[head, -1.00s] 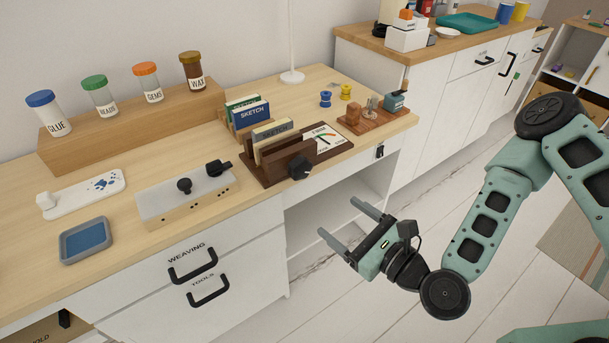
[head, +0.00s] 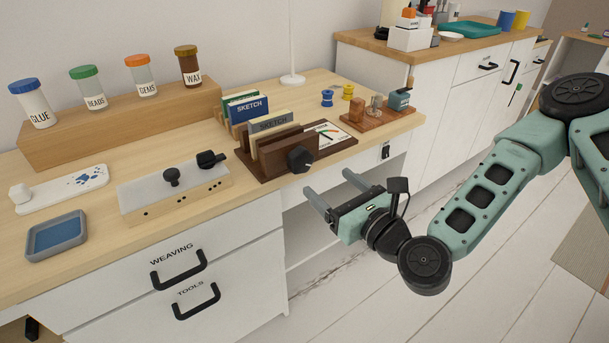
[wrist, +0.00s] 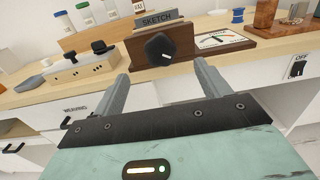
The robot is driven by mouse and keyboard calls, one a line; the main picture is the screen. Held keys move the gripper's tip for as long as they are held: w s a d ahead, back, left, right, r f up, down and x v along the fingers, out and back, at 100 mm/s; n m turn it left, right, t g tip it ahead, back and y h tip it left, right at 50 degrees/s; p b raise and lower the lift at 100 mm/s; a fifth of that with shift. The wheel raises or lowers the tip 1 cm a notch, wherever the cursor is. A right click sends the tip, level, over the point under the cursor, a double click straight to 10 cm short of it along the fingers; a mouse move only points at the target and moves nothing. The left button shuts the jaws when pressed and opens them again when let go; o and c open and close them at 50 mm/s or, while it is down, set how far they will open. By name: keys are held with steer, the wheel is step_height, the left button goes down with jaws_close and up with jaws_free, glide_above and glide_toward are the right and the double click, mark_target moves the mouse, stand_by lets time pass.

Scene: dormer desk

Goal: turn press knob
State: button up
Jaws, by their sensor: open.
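The press knob, a black faceted knob (head: 300,159), sits on the front of a dark wooden press (head: 270,172) near the desk's front edge. In the wrist view the knob (wrist: 160,48) shows ahead, just above and between my fingertips.
Left of the press stands a metal-topped box (head: 172,192) with two black knobs. A wooden stand with small items (head: 378,115) is to the right. Below are drawers with black handles (head: 179,270) and an open shelf space. A switch marked OFF (wrist: 299,67) is on the desk front.

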mark_target(304, 162)
steer(key=x, duration=0.9)
steer(key=shift+w+a, duration=0.3)
steer(key=c, duration=1)
